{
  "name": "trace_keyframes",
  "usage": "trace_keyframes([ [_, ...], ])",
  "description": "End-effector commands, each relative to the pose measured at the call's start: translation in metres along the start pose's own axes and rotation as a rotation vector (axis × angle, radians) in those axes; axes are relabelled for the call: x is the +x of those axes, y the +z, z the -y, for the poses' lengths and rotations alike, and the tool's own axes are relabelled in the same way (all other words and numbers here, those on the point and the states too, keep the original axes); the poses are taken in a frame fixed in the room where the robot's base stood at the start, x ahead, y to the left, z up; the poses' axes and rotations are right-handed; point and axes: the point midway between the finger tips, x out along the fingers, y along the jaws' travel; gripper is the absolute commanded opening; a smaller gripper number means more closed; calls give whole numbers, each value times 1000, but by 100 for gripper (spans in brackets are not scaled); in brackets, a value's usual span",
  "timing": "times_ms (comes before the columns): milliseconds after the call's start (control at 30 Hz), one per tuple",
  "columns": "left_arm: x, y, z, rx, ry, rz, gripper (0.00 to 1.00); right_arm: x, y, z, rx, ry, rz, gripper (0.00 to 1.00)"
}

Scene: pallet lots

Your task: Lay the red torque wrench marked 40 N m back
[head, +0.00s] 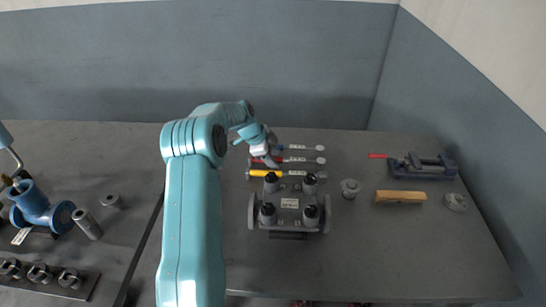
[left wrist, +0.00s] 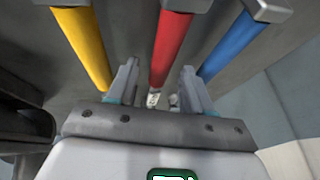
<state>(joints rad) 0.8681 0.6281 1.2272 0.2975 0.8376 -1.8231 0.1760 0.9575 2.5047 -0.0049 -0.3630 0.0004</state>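Three torque wrenches lie side by side at the back of the bench: blue (head: 290,147), red (head: 300,160) and yellow (head: 265,174). Their labels are too small to read. My left gripper (head: 266,154) is over the handle end of the red wrench and partly hides it. In the left wrist view the left gripper (left wrist: 158,68) is open, its two fingers apart. The red handle (left wrist: 172,45) runs in line with the gap between them, with the yellow handle (left wrist: 82,45) to the left and the blue one (left wrist: 232,45) to the right. No grip shows. My right gripper is not in view.
A grey flanged block with black-capped studs (head: 289,216) stands in front of the wrenches. A small grey fitting (head: 350,188), a wooden block (head: 400,197) and a blue vise (head: 422,168) are to the right. A blue valve (head: 40,212) stands on the left bench.

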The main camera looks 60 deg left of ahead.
Motion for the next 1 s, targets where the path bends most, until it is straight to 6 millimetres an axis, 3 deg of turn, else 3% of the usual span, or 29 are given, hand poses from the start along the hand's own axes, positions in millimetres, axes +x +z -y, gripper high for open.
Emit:
trace_keyframes([
  [267, 1, 0, -1, 0, 3, 1, 52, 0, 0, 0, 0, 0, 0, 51],
  [433, -14, 1, 0, 0, -1, 1, 52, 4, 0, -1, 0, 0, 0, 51],
  [800, -109, 1, 0, 1, -6, 1, 52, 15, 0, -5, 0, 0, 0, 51],
  [1000, -148, 0, 0, 0, -2, 0, 52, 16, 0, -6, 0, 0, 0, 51],
])
